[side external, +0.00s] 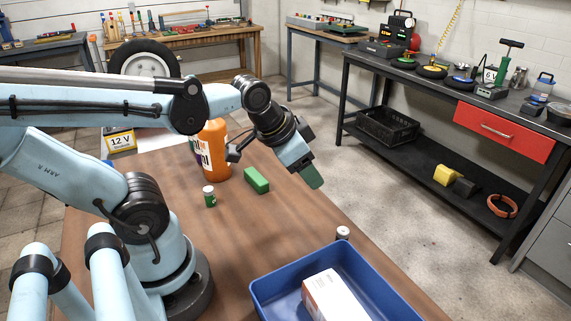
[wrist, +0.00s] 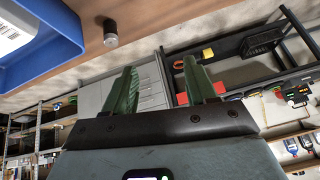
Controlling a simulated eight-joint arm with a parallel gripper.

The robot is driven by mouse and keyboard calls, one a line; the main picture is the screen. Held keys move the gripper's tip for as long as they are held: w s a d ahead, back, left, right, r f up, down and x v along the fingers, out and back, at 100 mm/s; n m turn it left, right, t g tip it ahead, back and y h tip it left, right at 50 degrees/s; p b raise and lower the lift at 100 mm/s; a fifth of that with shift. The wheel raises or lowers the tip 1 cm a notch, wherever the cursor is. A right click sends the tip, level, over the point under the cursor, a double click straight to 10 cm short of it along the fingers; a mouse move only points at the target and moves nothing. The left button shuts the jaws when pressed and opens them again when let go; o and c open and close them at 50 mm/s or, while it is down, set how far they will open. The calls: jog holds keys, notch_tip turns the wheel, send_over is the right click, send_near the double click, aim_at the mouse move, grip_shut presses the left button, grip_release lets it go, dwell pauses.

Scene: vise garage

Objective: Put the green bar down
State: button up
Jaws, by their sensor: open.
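The green bar (side external: 256,181) lies on the brown wooden table (side external: 235,235), just right of the orange bottle in the side view. My gripper (side external: 313,178) is above the table's right side, to the right of the bar and apart from it. Its green fingers point down and to the right. In the wrist view my gripper (wrist: 160,68) has its two green fingers spread wide with nothing between them. The bar is not visible in the wrist view.
An orange bottle (side external: 214,152) and a small green-labelled can (side external: 209,197) stand near the bar. A blue bin (side external: 262,289) holding a white box (side external: 333,297) is at the front. A small cylinder (side external: 342,233) stands beside the bin, near the table's edge.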

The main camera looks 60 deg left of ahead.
jog(key=shift+o, duration=0.4)
jog(key=shift+s+d+f+n+t, duration=0.15)
jog(key=shift+d+n+t, duration=0.25)
jog(key=shift+d+n, duration=0.55)
jog(key=m+g, duration=0.7)
jog(key=m, duration=1)
send_over(256, 175)
jog(key=f, duration=0.7)
jog(key=shift+d+f, duration=0.2)
jog(key=shift+d, duration=0.1)
jog(key=shift+a+f, duration=0.2)
jog(key=shift+f, duration=2.45)
grip_shut()
